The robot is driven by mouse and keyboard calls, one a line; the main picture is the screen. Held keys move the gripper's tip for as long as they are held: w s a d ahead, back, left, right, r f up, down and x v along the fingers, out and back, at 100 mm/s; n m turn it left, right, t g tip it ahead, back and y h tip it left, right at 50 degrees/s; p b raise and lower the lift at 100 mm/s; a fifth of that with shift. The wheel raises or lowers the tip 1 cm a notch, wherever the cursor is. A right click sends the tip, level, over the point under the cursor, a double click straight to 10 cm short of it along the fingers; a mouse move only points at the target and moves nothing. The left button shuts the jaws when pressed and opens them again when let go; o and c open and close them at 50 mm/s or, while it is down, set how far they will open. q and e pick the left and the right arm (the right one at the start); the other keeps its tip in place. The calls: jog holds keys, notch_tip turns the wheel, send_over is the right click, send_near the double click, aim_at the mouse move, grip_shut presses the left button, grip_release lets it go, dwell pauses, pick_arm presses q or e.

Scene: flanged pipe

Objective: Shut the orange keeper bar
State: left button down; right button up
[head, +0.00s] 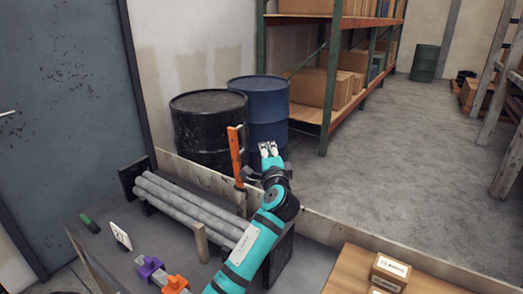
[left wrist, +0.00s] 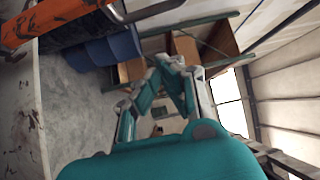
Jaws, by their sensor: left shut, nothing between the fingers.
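The orange keeper bar (head: 235,153) stands nearly upright at the back edge of the pipe rack, its lower end near the back board. It also shows large in the top left corner of the left wrist view (left wrist: 50,20). Several grey pipes (head: 190,210) lie side by side in the rack, partly hidden by my left arm. My left gripper (head: 268,149) is shut and empty, just right of the bar and apart from it. In the left wrist view its fingers (left wrist: 168,80) point away from the bar. My right gripper is not in view.
A black drum (head: 208,130) and a blue drum (head: 262,100) stand behind the bench's back board. A cardboard box (head: 390,270) stands on the right.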

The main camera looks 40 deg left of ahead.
pick_arm(q)
jog(key=w+a+p, duration=0.1)
jog(key=a+p, duration=0.1)
jog(key=a, duration=0.4)
jog(key=shift+w+a+r+p, duration=0.15)
jog(key=shift+w+a+p, duration=0.2)
jog(key=shift+w+a, duration=0.05)
